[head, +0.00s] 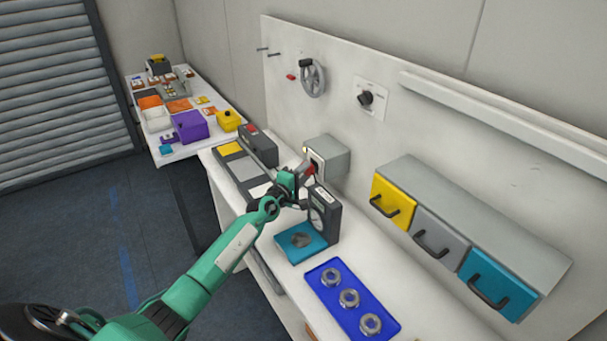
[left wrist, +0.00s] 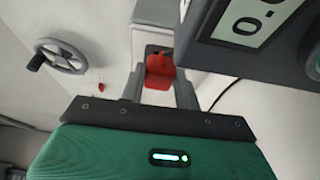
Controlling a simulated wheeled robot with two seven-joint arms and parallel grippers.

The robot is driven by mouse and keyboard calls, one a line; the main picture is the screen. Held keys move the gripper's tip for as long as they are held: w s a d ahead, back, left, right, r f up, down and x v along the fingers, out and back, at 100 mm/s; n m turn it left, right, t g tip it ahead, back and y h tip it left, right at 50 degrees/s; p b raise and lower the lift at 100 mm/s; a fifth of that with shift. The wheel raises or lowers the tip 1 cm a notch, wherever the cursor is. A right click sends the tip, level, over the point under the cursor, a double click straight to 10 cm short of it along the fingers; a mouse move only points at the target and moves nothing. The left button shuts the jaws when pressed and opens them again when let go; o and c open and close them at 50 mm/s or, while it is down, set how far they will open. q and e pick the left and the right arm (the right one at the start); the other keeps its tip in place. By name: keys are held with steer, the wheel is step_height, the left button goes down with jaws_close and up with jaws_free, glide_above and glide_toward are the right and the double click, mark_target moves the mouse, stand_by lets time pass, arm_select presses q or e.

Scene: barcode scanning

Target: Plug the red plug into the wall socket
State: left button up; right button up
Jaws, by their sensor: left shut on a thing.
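The red plug (head: 309,169) is between the fingers of my left gripper (head: 303,174), which is shut on it. In the left wrist view the red plug (left wrist: 160,72) sits between the two grey fingertips (left wrist: 160,88). The wall socket is a grey box (head: 332,150) on the white wall panel, with a dark opening on its front. In the left wrist view the socket's dark face (left wrist: 154,49) is directly behind the plug. The plug's prongs are hidden, so I cannot tell whether it touches or enters the socket. My right gripper is not in view.
A dark gauge stand (head: 324,214) with a teal base stands close beside the gripper. A blue tray (head: 325,294) with metal rings lies in front. Drawers (head: 432,232) are at the right. A handwheel (head: 313,80) and a dark knob (head: 366,98) are on the panel.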

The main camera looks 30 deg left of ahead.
arm_select(q)
steer(key=shift+w+d, duration=0.25)
steer(key=shift+w, duration=0.15)
stand_by(1.1)
steer(key=o, duration=1)
steer(key=s+a, duration=0.2)
steer(key=s, duration=1.1)
steer(key=shift+s+b, duration=0.3)
steer(key=shift+b, duration=0.15)
